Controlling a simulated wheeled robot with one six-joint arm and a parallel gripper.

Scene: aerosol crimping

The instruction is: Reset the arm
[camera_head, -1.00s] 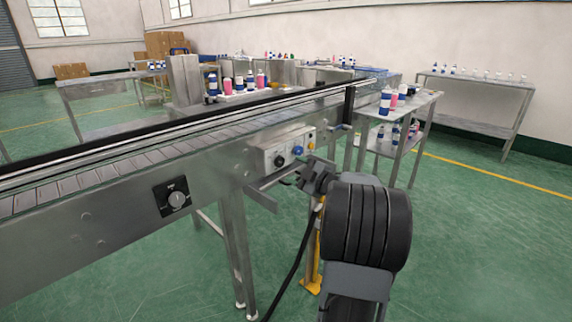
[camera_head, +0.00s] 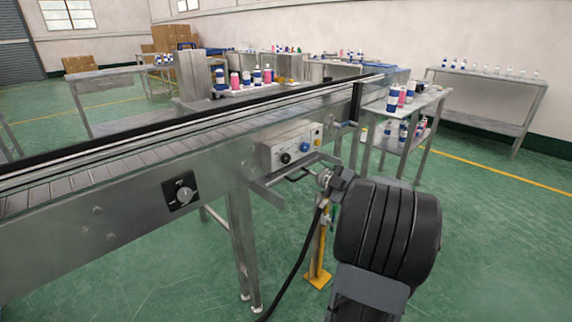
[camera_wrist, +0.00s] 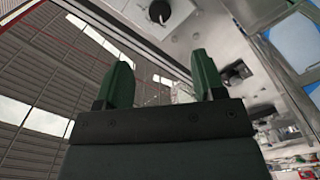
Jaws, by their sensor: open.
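My gripper (camera_wrist: 162,82) shows in the wrist view with its two dark green fingers spread apart and nothing between them. The wrist view is tilted, with the grey conveyor side and a round black dial (camera_wrist: 160,12) beyond the fingers. In the head view my arm is folded at the lower right, in front of the conveyor's side. The gripper's fingers cannot be made out in the head view.
A metal conveyor (camera_head: 100,215) runs from the left to the back right. Its control box (camera_head: 290,146) is close to my arm. A side table (camera_head: 428,97) with bottles stands behind. A yellow-footed stand (camera_head: 318,272) is beside my arm. Green floor is clear at right.

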